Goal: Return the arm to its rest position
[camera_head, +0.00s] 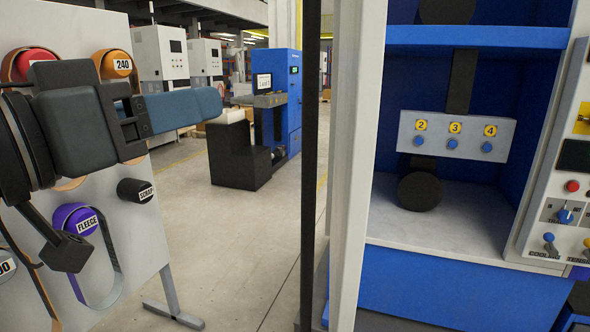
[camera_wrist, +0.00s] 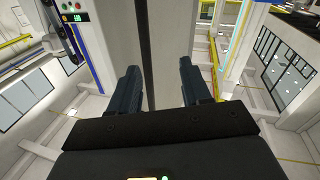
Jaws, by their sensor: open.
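My gripper (camera_head: 200,106) is at the left of the head view, held up in front of a grey board hung with abrasive belts. Its blue-grey fingers point right and nothing shows between or beyond them. In the wrist view my gripper (camera_wrist: 158,72) shows two dark fingers spread apart with an empty gap. Behind that gap is a pale upright panel with a dark vertical strip. Part of my arm is cut off by the left edge of the head view.
The belt board (camera_head: 135,225) stands close behind my arm, with a purple FLEECE holder (camera_head: 76,219). A blue-and-white machine (camera_head: 455,250) with numbered buttons (camera_head: 455,137) fills the right. A pale post (camera_head: 357,160) stands between. Open floor (camera_head: 235,235) lies in the middle.

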